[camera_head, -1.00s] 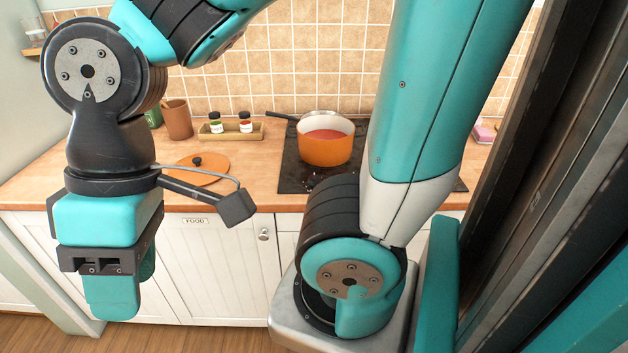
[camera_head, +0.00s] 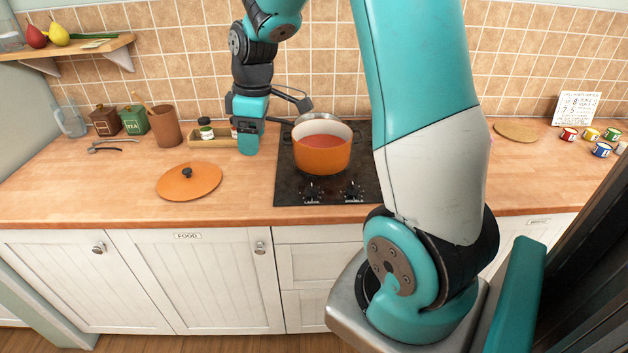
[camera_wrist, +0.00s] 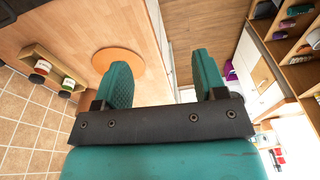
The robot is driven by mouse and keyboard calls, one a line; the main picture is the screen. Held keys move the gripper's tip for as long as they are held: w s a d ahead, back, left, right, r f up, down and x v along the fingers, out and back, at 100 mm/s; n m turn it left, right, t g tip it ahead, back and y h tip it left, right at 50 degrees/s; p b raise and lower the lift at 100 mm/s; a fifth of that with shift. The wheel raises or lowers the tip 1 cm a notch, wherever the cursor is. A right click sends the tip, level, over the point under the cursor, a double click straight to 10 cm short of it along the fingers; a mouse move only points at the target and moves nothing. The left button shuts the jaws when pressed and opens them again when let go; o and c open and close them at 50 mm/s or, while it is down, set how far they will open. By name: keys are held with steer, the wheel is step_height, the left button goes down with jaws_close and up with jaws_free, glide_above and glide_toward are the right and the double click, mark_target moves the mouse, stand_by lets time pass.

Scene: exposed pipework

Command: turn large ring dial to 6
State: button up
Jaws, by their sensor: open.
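The cooktop (camera_head: 288,177) is a dark plate set in the wooden counter. Two black dials stand on its front strip: the left one (camera_head: 312,188) has a label that seems to read LARGE, and the right dial (camera_head: 353,188) has a label I cannot read surely. The numbers and pointer positions are too small to read. My gripper (camera_head: 248,149) hangs above the counter, left of the cooktop and apart from both dials. In the wrist view my gripper (camera_wrist: 162,72) has its two teal fingers spread with nothing between them. No dial shows in the wrist view.
An orange pot (camera_head: 322,156) with red contents sits on the cooktop behind the dials. An orange lid (camera_head: 189,181) lies on the counter at left. A wooden spice tray (camera_head: 208,143) stands behind my gripper. The counter front between lid and cooktop is clear.

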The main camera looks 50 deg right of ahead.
steer(key=g+h, duration=0.1)
glide_above(312, 187)
step_height(312, 187, down, 6)
step_height(312, 187, down, 18)
steer(key=p, duration=0.5)
steer(key=shift+w+d+r+p, duration=0.1)
steer(key=shift+p, duration=0.2)
steer(key=c, duration=0.9)
